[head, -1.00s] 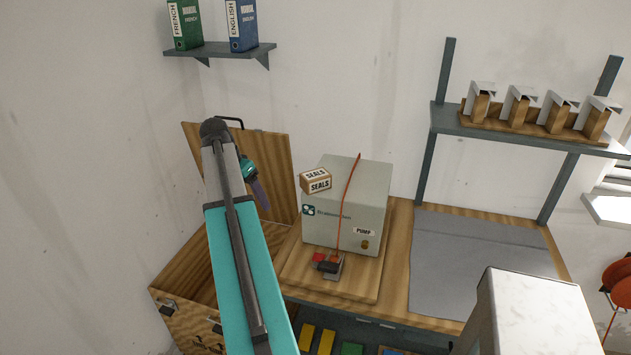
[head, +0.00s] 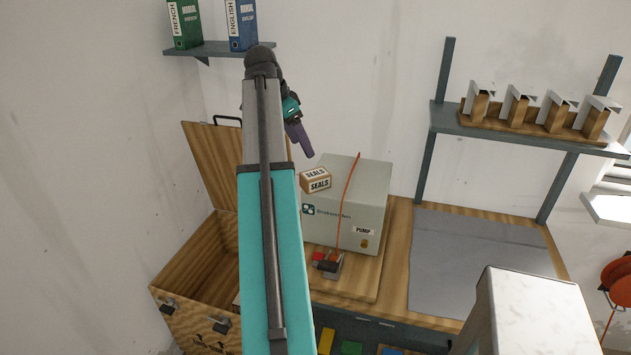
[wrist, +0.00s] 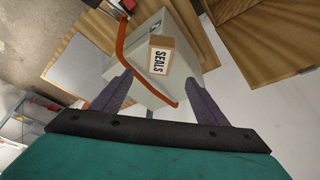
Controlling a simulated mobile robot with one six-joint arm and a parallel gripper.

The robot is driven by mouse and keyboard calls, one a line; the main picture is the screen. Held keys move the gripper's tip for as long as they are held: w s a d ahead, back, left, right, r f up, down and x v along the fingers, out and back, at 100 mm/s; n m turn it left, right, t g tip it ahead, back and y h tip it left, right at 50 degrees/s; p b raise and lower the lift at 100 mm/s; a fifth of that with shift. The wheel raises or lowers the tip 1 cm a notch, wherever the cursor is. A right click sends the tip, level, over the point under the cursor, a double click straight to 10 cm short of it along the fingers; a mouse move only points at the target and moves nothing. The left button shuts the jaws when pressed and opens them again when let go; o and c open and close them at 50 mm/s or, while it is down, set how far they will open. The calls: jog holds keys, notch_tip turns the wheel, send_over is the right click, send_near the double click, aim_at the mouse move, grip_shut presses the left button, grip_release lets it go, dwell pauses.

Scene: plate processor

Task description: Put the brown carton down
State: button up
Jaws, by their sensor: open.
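The brown carton (head: 315,180), with white SEALS labels, rests on the top left front corner of the large grey pump box (head: 365,205). My gripper (head: 303,148) is open and empty, above and slightly left of the carton in the head view. In the wrist view, the carton (wrist: 161,55) shows between and beyond my two purple fingertips (wrist: 165,82), apart from them. The grey box's top shows behind it there.
An orange strap (head: 349,205) runs over the grey box to a red and dark buckle. An open wooden crate (head: 190,268) stands left of the bench. A grey mat (head: 480,260) lies clear at right. A shelf (head: 535,135) holds several bracketed wooden blocks.

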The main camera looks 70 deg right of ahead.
aim_at(314, 174)
jog(key=shift+p+x, duration=1.15)
jog(key=shift+x, duration=3.15)
jog(key=shift+d, duration=0.1)
jog(key=shift+p+x, duration=1)
jog(key=shift+x, duration=0.4)
jog(key=shift+p+x, duration=0.35)
jog(key=shift+x, duration=0.85)
jog(key=c, duration=1.3)
jog(key=shift+c, duration=0.2)
